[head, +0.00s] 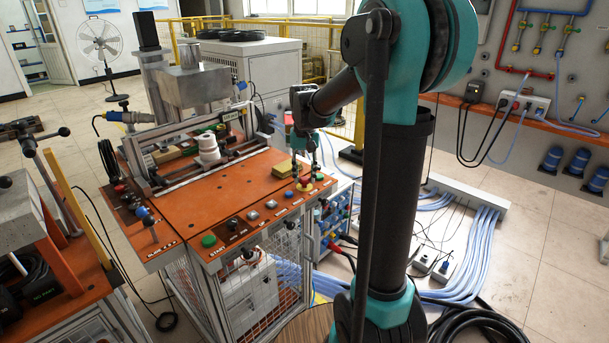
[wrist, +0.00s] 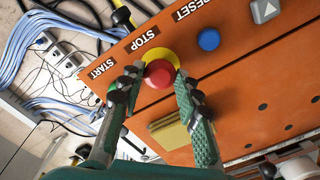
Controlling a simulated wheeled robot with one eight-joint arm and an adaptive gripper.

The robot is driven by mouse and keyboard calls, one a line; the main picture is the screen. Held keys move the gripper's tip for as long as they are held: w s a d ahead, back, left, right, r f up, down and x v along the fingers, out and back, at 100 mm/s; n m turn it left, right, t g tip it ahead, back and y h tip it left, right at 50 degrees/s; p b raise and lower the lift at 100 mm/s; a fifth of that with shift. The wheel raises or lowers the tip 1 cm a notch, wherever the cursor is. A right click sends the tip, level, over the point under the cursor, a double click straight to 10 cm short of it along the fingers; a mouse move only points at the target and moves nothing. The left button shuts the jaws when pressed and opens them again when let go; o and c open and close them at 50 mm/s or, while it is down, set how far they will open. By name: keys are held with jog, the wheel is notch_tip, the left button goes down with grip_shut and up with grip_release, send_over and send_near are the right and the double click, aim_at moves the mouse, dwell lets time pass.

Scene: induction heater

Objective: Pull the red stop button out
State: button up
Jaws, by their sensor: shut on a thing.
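The red stop button (wrist: 159,74) has a yellow base and sits on the orange panel beside the STOP label. In the wrist view my gripper (wrist: 158,82) has one finger on each side of the red cap, closed on it. How far the button stands out is hard to tell.
A blue RESET button (wrist: 209,39) and a grey triangle-marked button (wrist: 264,10) lie along the same edge. A yellow block (wrist: 171,132) lies close to my fingers. A green button (head: 209,241) sits at the panel's front. Blue cables (head: 480,240) run over the floor.

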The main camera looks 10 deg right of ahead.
aim_at(305, 178)
grip_shut()
jog(key=shift+r, duration=0.1)
jog(key=shift+w+r, duration=0.1)
jog(key=shift+r, duration=0.4)
jog(key=o, duration=1)
grip_release()
notch_tip(305, 178, up, 12)
